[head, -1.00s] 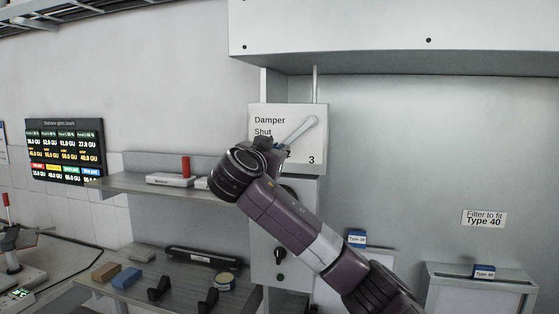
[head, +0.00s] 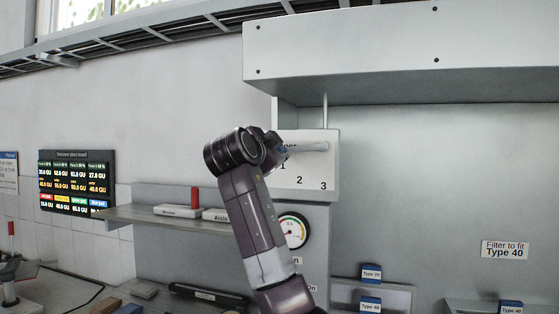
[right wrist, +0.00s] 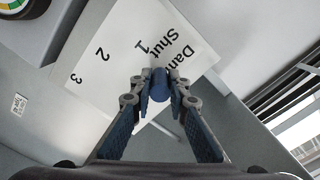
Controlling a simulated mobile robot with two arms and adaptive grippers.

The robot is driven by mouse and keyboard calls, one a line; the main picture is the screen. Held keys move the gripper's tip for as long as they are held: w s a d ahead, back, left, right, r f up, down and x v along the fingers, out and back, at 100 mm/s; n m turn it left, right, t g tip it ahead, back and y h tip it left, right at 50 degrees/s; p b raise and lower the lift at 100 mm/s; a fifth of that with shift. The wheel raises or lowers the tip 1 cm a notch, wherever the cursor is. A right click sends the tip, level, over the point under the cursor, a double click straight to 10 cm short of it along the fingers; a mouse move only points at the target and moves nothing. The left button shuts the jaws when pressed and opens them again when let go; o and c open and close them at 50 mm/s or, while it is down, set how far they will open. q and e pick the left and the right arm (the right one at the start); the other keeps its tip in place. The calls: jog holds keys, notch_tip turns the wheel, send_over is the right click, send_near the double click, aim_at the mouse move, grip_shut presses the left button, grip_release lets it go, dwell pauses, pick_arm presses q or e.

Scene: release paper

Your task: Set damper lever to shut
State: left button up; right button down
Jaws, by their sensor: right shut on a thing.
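The damper plate (head: 318,177) is a white panel on the grey cabinet, with "Damper", "Shut", 1, 2 and 3 on it. Its pale grey lever (head: 312,147) lies nearly level, running left from its round end at the plate's upper right. My right gripper (head: 280,150) is at the lever's left end and hides the "Shut" mark in the head view. In the right wrist view the fingers are closed around the lever's blue knob (right wrist: 158,84), which appears beside "Shut" and 1 on the plate (right wrist: 125,55). My left gripper is out of view.
A gauge (head: 293,230) sits below the plate. A shelf (head: 150,215) with a red-topped item (head: 195,200) is to the left. A large grey hood (head: 400,55) overhangs above. Filter boxes (head: 371,272) stand lower right.

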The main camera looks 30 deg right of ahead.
jog(key=shift+r+m, duration=0.6)
jog(key=shift+r, duration=0.15)
jog(key=c, duration=1.8)
grip_release()
jog(key=shift+c, duration=0.2)
jog(key=shift+a, duration=0.1)
jog(key=v, duration=1.2)
jog(key=shift+s+f, duration=0.1)
